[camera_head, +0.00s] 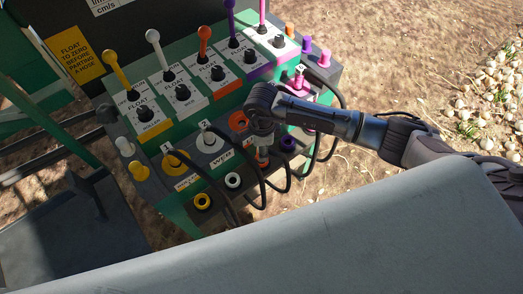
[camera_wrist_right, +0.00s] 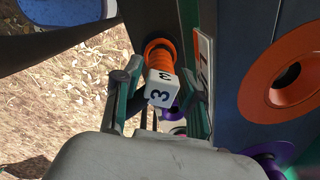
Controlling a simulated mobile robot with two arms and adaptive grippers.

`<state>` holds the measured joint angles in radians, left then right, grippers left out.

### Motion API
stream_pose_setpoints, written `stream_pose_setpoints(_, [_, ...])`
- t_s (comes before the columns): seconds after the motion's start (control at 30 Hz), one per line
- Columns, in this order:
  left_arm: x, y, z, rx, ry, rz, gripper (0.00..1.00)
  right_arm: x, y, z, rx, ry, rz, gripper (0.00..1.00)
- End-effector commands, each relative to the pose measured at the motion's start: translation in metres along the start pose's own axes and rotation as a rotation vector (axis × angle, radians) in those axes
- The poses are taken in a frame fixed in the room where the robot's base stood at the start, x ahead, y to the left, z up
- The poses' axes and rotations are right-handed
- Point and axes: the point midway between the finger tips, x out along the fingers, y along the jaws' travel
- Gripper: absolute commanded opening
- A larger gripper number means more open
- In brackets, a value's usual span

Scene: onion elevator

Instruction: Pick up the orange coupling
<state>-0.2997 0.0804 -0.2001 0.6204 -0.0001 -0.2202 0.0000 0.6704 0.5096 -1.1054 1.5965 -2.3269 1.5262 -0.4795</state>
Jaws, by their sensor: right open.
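The orange coupling (camera_wrist_right: 158,56) shows in the wrist view as a ribbed orange body with a white block marked 3 on its near end. My right gripper (camera_wrist_right: 160,80) is open, with one finger on each side of the white block. I cannot tell whether the fingers touch it. In the head view the coupling (camera_head: 263,158) shows partly below my right gripper (camera_head: 262,118), which hangs over the lower part of the panel. My left gripper is in neither view.
An orange ring socket (camera_wrist_right: 294,78) lies right of the coupling in the wrist view. Black hoses (camera_head: 275,182) loop close by. Yellow (camera_head: 174,164) and white (camera_head: 209,142) couplings sit to the left. Colored levers (camera_head: 204,40) stand above. Open ground lies right of the panel.

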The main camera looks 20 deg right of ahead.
Motion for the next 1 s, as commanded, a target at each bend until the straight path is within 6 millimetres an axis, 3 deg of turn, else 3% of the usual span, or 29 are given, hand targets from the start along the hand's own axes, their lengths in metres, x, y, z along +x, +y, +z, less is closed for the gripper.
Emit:
stream_pose_setpoints(0.2, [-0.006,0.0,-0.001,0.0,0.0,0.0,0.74,0.022,0.0,0.001,0.0,-0.001,0.0,0.41])
stream_pose_setpoints(0.43, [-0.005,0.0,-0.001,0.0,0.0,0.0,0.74,0.023,0.0,0.0,0.0,-0.001,-0.001,0.41])
stream_pose_setpoints(0.7, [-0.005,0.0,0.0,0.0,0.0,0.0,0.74,0.023,0.0,0.0,0.0,-0.001,-0.001,0.0])
stream_pose_setpoints(1.0, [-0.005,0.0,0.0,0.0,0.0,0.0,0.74,0.022,-0.001,0.001,0.0,-0.001,-0.002,0.0])
